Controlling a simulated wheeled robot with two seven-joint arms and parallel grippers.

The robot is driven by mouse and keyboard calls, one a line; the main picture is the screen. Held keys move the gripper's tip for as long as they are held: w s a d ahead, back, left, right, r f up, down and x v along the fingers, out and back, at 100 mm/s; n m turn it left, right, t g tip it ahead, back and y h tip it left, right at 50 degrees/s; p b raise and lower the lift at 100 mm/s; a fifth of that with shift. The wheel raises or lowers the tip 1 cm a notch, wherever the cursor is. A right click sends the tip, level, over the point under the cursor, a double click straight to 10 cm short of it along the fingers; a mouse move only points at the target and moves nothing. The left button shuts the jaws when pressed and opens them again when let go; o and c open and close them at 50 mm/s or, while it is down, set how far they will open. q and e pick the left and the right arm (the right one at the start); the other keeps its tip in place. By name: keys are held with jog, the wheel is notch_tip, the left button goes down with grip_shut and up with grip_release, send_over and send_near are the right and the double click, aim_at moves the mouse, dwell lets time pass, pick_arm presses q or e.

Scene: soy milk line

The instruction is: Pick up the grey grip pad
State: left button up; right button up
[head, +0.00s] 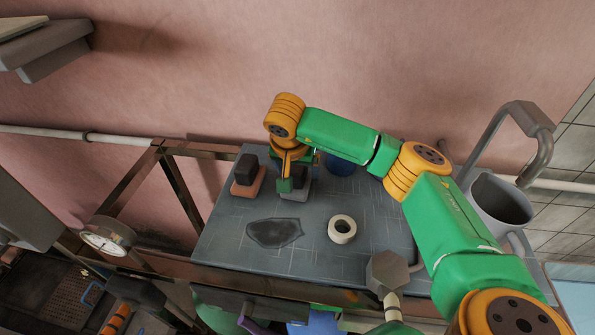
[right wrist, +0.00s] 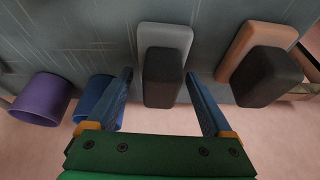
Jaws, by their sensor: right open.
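The grey grip pad (right wrist: 178,35) has a light grey base with a dark block on top. In the right wrist view it lies between the two fingers of my right gripper (right wrist: 160,77), with a gap on each side. In the head view the pad (head: 299,192) is at the back of the table, partly hidden by my right gripper (head: 287,182), which points down over it. The right gripper is open and empty. My left gripper is not in view.
A similar pad with a salmon base (head: 247,188) stands just left of the grey one. A blue cup (head: 340,167) is to the right; a purple cup (right wrist: 40,98) shows beside it in the wrist view. A white ring roll (head: 342,237) and dark flat patch (head: 274,233) lie in front.

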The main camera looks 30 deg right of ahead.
jog(key=shift+w+d+f, duration=0.1)
jog(key=shift+w+f, duration=0.15)
jog(key=shift+w, duration=0.05)
jog(key=shift+s+r, duration=0.1)
jog(key=shift+s, duration=0.05)
jog(key=c, duration=1.1)
jog(key=shift+o, duration=0.2)
jog(key=shift+r+b, duration=0.15)
jog(key=shift+b, duration=0.15)
notch_tip(320, 180, up, 3)
jog(key=shift+f+b, duration=0.15)
jog(key=shift+b, duration=0.7)
jog(key=s+a+r, duration=0.6)
jog(key=s+r, duration=0.4)
jog(key=s, duration=0.2)
jog(key=shift+a, duration=0.35)
